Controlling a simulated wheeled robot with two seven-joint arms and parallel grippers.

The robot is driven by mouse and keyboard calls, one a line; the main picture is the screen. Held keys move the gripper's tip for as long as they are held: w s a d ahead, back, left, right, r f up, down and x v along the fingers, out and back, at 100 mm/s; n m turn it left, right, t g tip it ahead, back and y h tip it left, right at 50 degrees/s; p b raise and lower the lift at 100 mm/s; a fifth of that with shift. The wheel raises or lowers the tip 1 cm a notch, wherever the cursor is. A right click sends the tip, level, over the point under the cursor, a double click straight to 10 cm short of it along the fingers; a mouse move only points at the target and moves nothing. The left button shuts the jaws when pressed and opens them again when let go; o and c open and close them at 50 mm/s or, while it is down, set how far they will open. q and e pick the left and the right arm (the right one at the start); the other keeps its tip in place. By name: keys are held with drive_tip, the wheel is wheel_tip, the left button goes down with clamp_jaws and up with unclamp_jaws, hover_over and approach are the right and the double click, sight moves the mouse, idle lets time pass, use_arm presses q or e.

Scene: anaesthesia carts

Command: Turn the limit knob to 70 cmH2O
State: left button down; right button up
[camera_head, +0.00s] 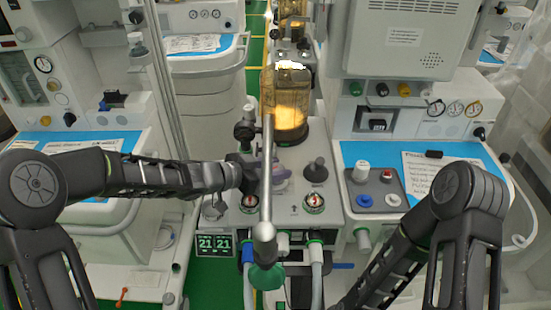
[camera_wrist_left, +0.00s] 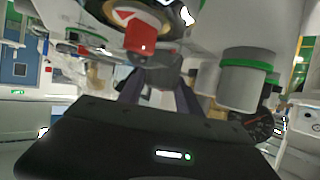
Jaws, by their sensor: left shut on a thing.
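My left gripper (camera_head: 252,172) reaches in from the left to the middle machine, behind the upright grey pole. In the left wrist view its two dark fingers (camera_wrist_left: 160,92) are closed on a dark grey rounded knob (camera_wrist_left: 162,70), which I take to be the limit knob. In the head view the gripper and pole hide most of this grip, and I cannot read a scale or the knob's setting. My right arm shows at the lower right, but its gripper is out of view.
The grey pole (camera_head: 266,190) with a ball end stands close beside the gripper. An amber canister (camera_head: 290,105) stands behind. Hoses (camera_head: 316,275) hang in front.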

use_arm(q)
drive_tip(key=c, duration=2.2)
unclamp_jaws()
drive_tip(key=m+g+p, duration=0.1)
drive_tip(key=p, duration=0.3)
drive_tip(key=m+g+h+p, duration=0.1)
drive_tip(key=m+g+p, duration=0.1)
drive_tip(key=p, duration=0.2)
drive_tip(key=shift+r+h, duration=0.3)
drive_tip(key=shift+w+f+m+g+p, duration=0.15)
drive_tip(key=shift+m+g+p, duration=0.15)
drive_tip(key=shift+m+g, duration=0.3)
drive_tip(key=shift+f+m+g+h+b, duration=0.3)
drive_tip(key=shift+f+m+g+b, duration=0.1)
drive_tip(key=shift+m+g, duration=0.5)
drive_tip(key=shift+m+g+b, duration=0.45)
drive_tip(key=shift+m+g, duration=0.25)
drive_tip(key=shift+g, duration=0.4)
drive_tip(key=shift+a+r+m+g, duration=0.1)
drive_tip(key=shift+r+m+g, duration=0.1)
drive_tip(key=shift+m+g, duration=0.45)
drive_tip(key=c, duration=2.2)
unclamp_jaws()
drive_tip(key=shift+m+g+p, duration=0.3)
drive_tip(key=shift+m+g, duration=0.15)
drive_tip(key=shift+g, duration=0.2)
drive_tip(key=c, duration=2.2)
unclamp_jaws()
drive_tip(key=c, duration=2.2)
unclamp_jaws()
